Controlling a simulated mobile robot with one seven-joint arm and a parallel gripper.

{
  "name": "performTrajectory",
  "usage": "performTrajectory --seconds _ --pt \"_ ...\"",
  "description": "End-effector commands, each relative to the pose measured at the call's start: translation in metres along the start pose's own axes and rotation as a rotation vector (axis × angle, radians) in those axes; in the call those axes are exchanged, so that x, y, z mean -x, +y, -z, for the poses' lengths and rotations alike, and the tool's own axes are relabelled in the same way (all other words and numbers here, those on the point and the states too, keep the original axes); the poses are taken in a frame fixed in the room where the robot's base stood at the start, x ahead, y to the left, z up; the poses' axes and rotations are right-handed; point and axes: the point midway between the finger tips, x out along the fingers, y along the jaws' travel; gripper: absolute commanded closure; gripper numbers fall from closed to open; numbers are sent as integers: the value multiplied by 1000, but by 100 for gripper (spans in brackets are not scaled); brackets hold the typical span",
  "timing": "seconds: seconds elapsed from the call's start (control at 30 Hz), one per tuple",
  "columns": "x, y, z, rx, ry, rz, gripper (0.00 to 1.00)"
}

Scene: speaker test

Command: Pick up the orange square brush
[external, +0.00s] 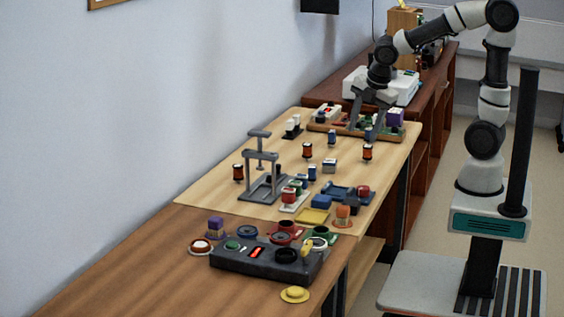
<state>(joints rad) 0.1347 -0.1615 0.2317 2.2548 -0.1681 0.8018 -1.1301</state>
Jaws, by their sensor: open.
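A small orange block (343,211), which looks like the orange square brush, stands on an orange round base near the front right edge of the light wooden table (215,190). It is too small to make out bristles. My gripper (370,118) is open at the far end of that table, pointing down over a wooden tray (341,131) with small parts. It is well behind the orange block and apart from it. Whether anything lies between its fingers is too small to tell.
A grey press stand (264,160) and several orange-black spools, one here (307,151), stand mid-table. A dark control box (230,261) with buttons is on the nearer brown table (130,270). A yellow pad (312,216) and blue parts lie close to the orange block.

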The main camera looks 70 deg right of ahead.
Motion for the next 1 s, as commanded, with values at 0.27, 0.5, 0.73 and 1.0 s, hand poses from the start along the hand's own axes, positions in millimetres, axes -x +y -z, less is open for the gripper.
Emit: performTrajectory --seconds 0.27,0.5,0.73,1.0 --pt "0 -11 104 1254 139 170 52" --pt "1 -31 153 1755 296 148 52" --pt "-33 -44 159 1802 312 145 52" --pt "-90 -60 162 1799 310 145 52"
